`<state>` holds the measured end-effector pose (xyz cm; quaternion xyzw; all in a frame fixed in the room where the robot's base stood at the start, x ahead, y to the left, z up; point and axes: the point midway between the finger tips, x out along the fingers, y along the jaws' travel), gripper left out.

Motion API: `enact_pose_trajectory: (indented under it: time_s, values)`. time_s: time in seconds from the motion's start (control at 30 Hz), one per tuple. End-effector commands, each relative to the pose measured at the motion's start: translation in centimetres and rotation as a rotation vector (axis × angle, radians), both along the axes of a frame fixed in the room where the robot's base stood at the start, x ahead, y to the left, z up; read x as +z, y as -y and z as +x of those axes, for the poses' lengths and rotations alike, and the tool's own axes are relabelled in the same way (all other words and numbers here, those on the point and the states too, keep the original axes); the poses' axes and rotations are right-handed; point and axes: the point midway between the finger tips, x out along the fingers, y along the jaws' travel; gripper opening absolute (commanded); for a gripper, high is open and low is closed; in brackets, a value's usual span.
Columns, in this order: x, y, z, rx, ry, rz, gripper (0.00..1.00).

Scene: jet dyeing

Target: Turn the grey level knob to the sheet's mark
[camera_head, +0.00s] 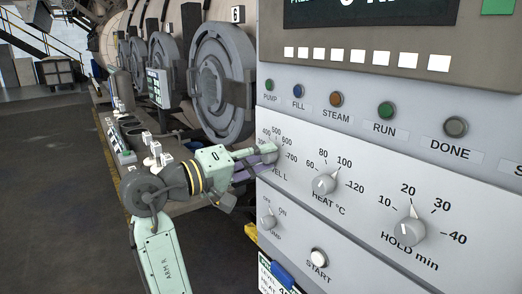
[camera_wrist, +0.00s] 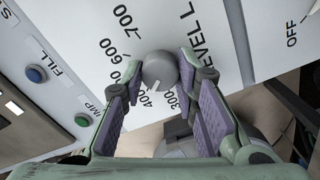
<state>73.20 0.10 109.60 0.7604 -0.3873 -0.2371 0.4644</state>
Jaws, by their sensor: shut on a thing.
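The grey level knob (camera_wrist: 160,70) sits between my gripper's two purple-padded fingers in the wrist view, on the panel's LEVEL L scale. Its white pointer line is toward the 400 figure, close to the 300 side. My gripper (camera_wrist: 158,74) is shut on the knob. In the head view my gripper (camera_head: 262,155) reaches in from the left and partly hides the knob (camera_head: 271,154). The sheet (camera_head: 265,279) shows at the bottom edge of the head view with a LEVEL line; its figure is cut off, so I cannot read the mark.
The heat knob (camera_head: 325,184) and hold knob (camera_head: 411,232) are to the right on the same panel. The pump switch (camera_head: 268,222) and white START button (camera_head: 319,258) lie below. Lamps run above the scales. Large round machine doors (camera_head: 221,82) stand behind my arm.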

Motion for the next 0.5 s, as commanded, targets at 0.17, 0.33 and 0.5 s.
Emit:
enact_pose_trajectory:
  time_s: [0.17,0.33,0.5]
  values:
    - [0.08,-0.05,0.02,0.001,-0.024,-0.020,0.00]
    - [0.03,-0.06,0.02,0.002,-0.030,-0.025,0.00]
    - [0.02,-0.07,0.02,0.002,-0.029,-0.024,0.00]
